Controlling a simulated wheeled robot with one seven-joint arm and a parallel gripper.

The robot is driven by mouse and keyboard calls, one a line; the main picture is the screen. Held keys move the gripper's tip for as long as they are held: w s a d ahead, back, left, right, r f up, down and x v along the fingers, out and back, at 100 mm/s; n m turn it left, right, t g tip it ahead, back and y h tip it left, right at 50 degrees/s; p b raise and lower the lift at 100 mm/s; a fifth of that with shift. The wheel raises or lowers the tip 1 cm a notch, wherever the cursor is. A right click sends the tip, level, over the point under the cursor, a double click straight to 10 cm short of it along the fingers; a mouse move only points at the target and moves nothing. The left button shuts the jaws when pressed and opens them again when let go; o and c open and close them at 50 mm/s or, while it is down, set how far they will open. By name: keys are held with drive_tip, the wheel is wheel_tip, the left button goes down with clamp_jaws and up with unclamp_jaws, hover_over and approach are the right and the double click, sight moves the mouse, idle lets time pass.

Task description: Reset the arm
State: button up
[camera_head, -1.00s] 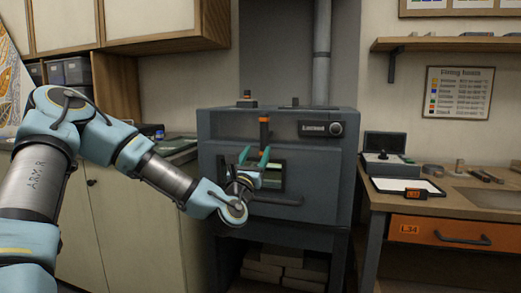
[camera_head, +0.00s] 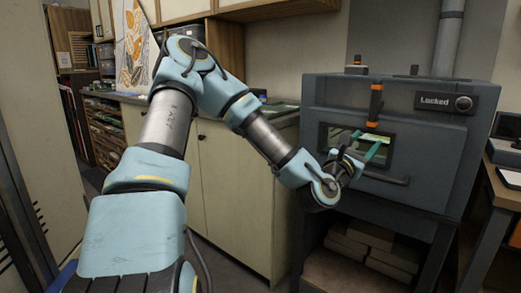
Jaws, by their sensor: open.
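My arm (camera_head: 165,125) reaches from the lower left, bends at a raised elbow and extends right towards a dark grey kiln. My gripper (camera_head: 372,148) has teal fingers, stands open and shows in front of the kiln's small window. I cannot tell whether anything is between the fingers or whether they touch the kiln. The kiln (camera_head: 330,103) is shut, with a sign reading "Locked" (camera_head: 436,101) at its upper right. An orange-tipped upright handle (camera_head: 376,100) is just above my gripper, and a dark horizontal bar (camera_head: 385,178) is below it.
Pale cabinets (camera_head: 235,185) with a counter stand behind my arm. Bricks (camera_head: 350,243) lie on a shelf under the kiln. A workbench (camera_head: 503,193) is at the right edge. Shelves with drawers (camera_head: 103,135) stand at the far left. Dark floor shows between my arm and the cabinets.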

drive_tip(key=a+f+m+g+y+p, duration=0.2)
drive_tip(key=a+f+m+g+y, duration=0.35)
drive_tip(key=f+m, duration=0.6)
drive_tip(key=a+f+m+g+y, duration=0.25)
drive_tip(key=a+m, duration=0.25)
drive_tip(key=a, duration=0.4)
drive_tip(key=s+a+r+m+g+y+p, duration=0.1)
drive_tip(key=s+a+m+y, duration=0.1)
drive_tip(key=a, duration=0.6)
drive_tip(key=s+a+r+m+g+y+p, duration=0.1)
drive_tip(key=s+a+r+m+y, duration=0.1)
drive_tip(key=s+a, duration=0.3)
drive_tip(key=s+a+r+m+g+y+p, duration=0.1)
drive_tip(key=s+a+r+m+g+y, duration=0.1)
drive_tip(key=a, duration=0.8)
drive_tip(key=shift+s+a+r+m+y, duration=0.25)
drive_tip(key=shift+s+a+m+y, duration=0.1)
drive_tip(key=shift+s+m+y, duration=0.4)
drive_tip(key=shift+w, duration=0.1)
